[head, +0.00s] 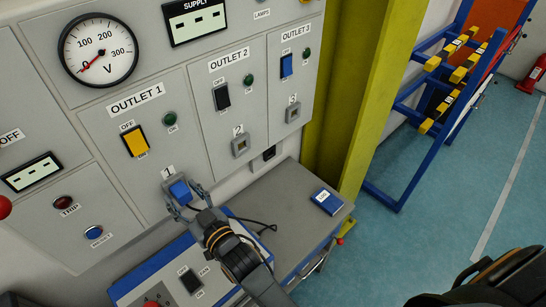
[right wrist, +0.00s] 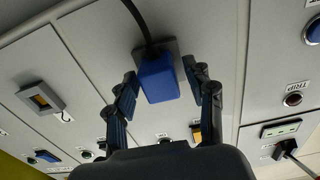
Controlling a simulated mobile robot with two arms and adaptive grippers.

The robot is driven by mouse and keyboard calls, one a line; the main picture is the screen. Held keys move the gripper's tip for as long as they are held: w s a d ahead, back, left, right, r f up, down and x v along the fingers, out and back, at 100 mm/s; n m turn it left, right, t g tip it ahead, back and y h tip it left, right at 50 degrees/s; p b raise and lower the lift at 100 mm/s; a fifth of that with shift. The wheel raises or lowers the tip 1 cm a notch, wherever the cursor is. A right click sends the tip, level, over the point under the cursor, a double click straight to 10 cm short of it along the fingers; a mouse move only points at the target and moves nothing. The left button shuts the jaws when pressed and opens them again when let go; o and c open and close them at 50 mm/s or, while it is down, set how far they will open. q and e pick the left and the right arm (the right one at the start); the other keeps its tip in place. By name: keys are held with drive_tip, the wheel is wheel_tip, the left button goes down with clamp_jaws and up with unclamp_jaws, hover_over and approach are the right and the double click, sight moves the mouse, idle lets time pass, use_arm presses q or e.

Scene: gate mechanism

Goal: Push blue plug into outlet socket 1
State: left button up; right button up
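The blue plug (head: 180,191) is at outlet socket 1, under the "1" label on the OUTLET 1 panel (head: 110,130). In the right wrist view the blue plug (right wrist: 158,80) sits against the grey socket plate (right wrist: 170,47), with a black cable running up from it. How deep it sits cannot be told. My right gripper (head: 187,203) is open at the plug. In the right wrist view its fingers (right wrist: 160,85) stand on either side of the plug, with visible gaps. The plug hides the socket opening.
Socket 2 (head: 241,146) and socket 3 (head: 293,112) are to the right on the same panel. A grey bench (head: 285,200) stands below, with a black cable (head: 255,223) and a switch box (head: 190,280). A yellow post (head: 375,100) and blue rack (head: 400,113) stand right.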

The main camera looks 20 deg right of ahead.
drive_tip(key=shift+s, duration=0.1)
drive_tip(key=shift+s+d+f, duration=0.1)
drive_tip(key=shift+s+d, duration=0.1)
drive_tip(key=shift+s, duration=0.2)
drive_tip(key=v, duration=1.1)
idle(0.6)
